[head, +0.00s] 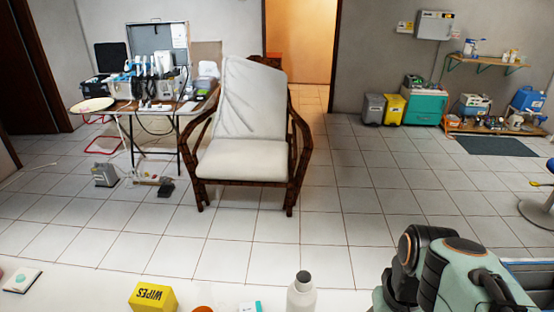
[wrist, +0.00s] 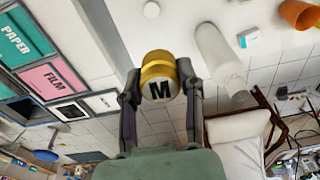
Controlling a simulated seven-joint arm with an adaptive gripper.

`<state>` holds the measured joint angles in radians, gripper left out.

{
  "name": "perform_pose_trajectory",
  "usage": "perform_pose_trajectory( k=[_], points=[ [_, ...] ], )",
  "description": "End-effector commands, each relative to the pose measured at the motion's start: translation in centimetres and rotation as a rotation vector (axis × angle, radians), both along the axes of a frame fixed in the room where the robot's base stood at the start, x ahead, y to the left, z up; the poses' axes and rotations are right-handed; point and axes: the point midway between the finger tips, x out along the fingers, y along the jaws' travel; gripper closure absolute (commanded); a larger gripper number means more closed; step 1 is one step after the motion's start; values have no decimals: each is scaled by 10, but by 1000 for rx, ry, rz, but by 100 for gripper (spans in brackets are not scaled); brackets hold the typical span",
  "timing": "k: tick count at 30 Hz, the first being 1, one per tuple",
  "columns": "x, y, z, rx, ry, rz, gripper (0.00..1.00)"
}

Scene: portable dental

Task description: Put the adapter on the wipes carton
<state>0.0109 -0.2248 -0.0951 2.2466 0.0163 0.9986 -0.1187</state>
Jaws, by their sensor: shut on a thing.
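The yellow wipes carton (head: 152,297), marked WIPES, stands on the white worktop at the lower left of the head view. It is not seen in the wrist view. My gripper (wrist: 160,82) is shut on a round gold piece with a dark M on its pale face, which I take for the adapter (wrist: 160,62). One finger is on each side of it. In the head view my arm is at the lower right, and the gripper's fingers and the adapter cannot be made out there.
A white bottle (head: 301,295) stands between the carton and my arm; it also shows close beside the adapter in the wrist view (wrist: 217,60). A small white-and-teal box (head: 250,307) and an orange cup (wrist: 298,13) are nearby. PAPER (wrist: 18,42) and FILM (wrist: 54,78) compartments lie left.

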Motion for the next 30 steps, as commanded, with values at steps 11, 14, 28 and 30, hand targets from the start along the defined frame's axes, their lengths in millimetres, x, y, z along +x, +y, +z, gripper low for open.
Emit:
perform_pose_trajectory(
  k=[11,14,28,30],
  points=[
    [50,73,11,-11,1,151,100],
    [64,110,13,-13,1,211,100],
    [53,308,4,-4,-2,472,100],
    [48,321,2,-2,-2,488,100]
  ],
)
